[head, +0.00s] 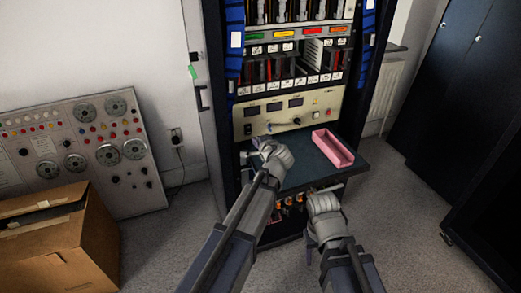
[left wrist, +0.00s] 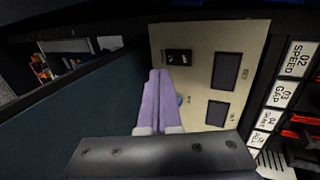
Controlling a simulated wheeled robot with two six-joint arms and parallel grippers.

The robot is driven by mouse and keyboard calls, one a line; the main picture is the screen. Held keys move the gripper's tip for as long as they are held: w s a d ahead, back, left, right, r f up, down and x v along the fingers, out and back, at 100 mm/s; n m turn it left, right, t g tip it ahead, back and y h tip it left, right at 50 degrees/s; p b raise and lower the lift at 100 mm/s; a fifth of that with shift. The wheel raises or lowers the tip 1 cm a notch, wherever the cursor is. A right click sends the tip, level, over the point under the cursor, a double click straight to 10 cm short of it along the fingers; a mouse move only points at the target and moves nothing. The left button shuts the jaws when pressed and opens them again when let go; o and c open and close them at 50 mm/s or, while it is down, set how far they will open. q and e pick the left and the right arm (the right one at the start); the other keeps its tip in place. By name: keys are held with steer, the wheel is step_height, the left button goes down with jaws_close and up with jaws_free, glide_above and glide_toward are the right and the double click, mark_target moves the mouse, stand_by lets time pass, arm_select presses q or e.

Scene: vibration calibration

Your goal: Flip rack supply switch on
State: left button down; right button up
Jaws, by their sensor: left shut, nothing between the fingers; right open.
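The rack supply panel (head: 325,101) is beige, with small displays and knobs. Its black rocker switch (head: 248,129) is at the lower left, and it also shows in the left wrist view (left wrist: 179,57). I cannot tell which way the rocker is set. My left gripper (head: 261,143) is in front of the panel's lower left, a little below and right of the switch. Its purple fingers (left wrist: 158,76) are shut and empty, pointing at the panel; contact cannot be made out. My right gripper (head: 322,190) is open and empty near the shelf's front edge, its fingertips mostly hidden.
A dark pull-out shelf (head: 297,174) juts out below the panel, bearing a pink tray (head: 333,148). Labelled modules (head: 290,87) sit above. A cardboard box (head: 60,245) and a grey dial console (head: 100,150) stand at left, a dark cabinet (head: 450,90) at right.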

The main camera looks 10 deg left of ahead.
mark_target(249, 134)
arm_select(q)
steer(key=shift+r+x, duration=0.25)
steer(key=shift+x, duration=1)
steer(key=shift+r+x, duration=0.25)
steer(key=shift+x, duration=1.05)
steer(key=shift+w+a, duration=0.15)
steer(key=shift+w+a+f+b, duration=0.1)
steer(key=shift+w+b, duration=0.1)
steer(key=shift+b, duration=0.1)
steer(key=shift+r+p, duration=0.9)
steer(key=shift+r, duration=0.05)
steer(key=shift+s, duration=0.1)
